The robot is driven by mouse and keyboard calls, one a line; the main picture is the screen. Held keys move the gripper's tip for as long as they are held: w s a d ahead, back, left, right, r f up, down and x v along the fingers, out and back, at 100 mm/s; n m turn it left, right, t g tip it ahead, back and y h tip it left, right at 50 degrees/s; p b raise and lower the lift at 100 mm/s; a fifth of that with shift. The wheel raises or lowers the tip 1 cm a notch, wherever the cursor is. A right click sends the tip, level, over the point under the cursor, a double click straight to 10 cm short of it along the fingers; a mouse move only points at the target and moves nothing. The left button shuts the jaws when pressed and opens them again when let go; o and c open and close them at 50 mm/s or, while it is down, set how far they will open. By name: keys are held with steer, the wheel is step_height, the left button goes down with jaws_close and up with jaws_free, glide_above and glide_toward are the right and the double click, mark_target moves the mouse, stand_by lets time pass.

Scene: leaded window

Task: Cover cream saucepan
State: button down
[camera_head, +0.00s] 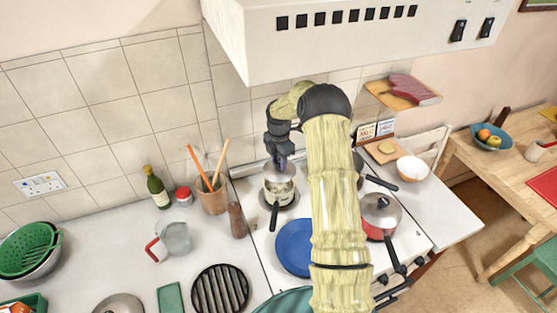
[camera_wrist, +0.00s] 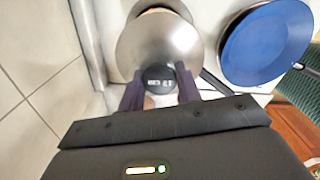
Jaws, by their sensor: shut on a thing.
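The cream saucepan (camera_head: 279,195) stands on the back left of the stove, with its dark handle pointing to the front. My gripper (camera_head: 281,160) is directly above it. In the wrist view, my gripper (camera_wrist: 160,88) is shut on the dark knob of a round steel lid (camera_wrist: 158,42). The lid hides most of the saucepan there; only the dark handle (camera_wrist: 216,82) and a little at the far edge show. I cannot tell whether the lid touches the rim.
A red pan with a lid (camera_head: 380,212) stands to the right, past my arm. A utensil pot (camera_head: 212,196) and a brown mill (camera_head: 237,220) stand close on the left. The hood (camera_head: 330,45) hangs above.

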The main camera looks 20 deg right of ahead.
mark_target(279, 173)
steer(key=shift+f, duration=0.1)
steer(key=shift+f+b, duration=1.7)
steer(key=shift+f, duration=1.05)
steer(key=shift+w, duration=0.15)
steer(key=shift+s+d+f, duration=0.2)
steer(key=shift+a+f, duration=0.15)
steer(key=shift+a, duration=0.1)
steer(key=shift+d, duration=0.1)
steer(key=shift+w+f, duration=0.1)
steer(key=shift+f, duration=0.1)
stand_by(0.3)
